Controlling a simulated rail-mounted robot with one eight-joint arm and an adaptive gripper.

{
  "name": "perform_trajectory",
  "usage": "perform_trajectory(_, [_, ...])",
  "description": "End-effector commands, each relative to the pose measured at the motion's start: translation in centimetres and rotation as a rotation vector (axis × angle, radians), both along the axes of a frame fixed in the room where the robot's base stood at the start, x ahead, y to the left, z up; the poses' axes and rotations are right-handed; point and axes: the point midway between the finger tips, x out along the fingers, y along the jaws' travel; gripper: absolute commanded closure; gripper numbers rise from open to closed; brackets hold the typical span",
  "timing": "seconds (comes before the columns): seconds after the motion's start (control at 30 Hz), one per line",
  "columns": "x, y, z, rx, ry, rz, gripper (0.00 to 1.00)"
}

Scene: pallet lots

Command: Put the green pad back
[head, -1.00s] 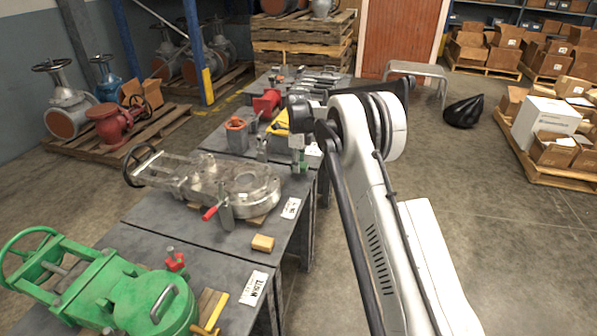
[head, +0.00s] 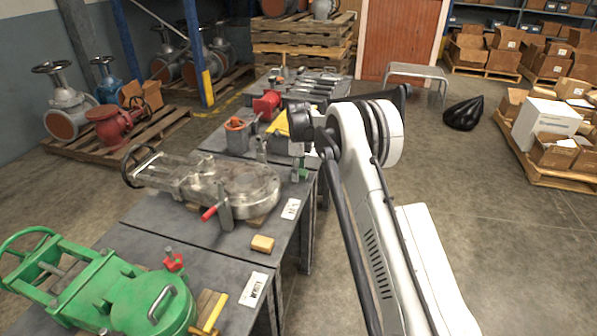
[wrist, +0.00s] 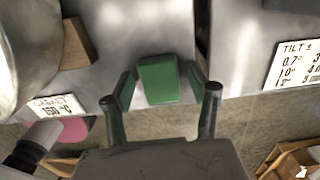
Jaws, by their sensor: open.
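The green pad (wrist: 158,82) shows in the wrist view as a small block at the edge of a grey table top. My gripper (wrist: 161,74) is open, with one finger on either side of the pad and a visible gap on each side. Whether the pad's underside rests fully on the table is hidden. In the head view my gripper (head: 300,172) is small, low at the right edge of the middle table, with green showing at its tip. I cannot tell there whether that green is the pad or the fingers.
A large metal valve (head: 250,188) lies on the table left of my gripper. A wooden block (head: 262,243) and a white label card (head: 291,209) lie nearer. A green valve (head: 140,300) is on the near table. The wrist view shows a tilt label (wrist: 293,66) at right.

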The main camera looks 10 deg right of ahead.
Motion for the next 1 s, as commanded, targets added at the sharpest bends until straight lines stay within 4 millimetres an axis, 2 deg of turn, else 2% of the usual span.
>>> perform_trajectory(0.17, [0.0, 0.0, 1.3, 0.000, 0.000, 0.000, 0.46])
perform_trajectory(0.6, [0.0, 0.0, 9.6, 0.000, 0.000, 0.000, 0.46])
perform_trajectory(1.0, [-0.5, 0.0, 13.6, 0.000, -0.010, 0.033, 0.46])
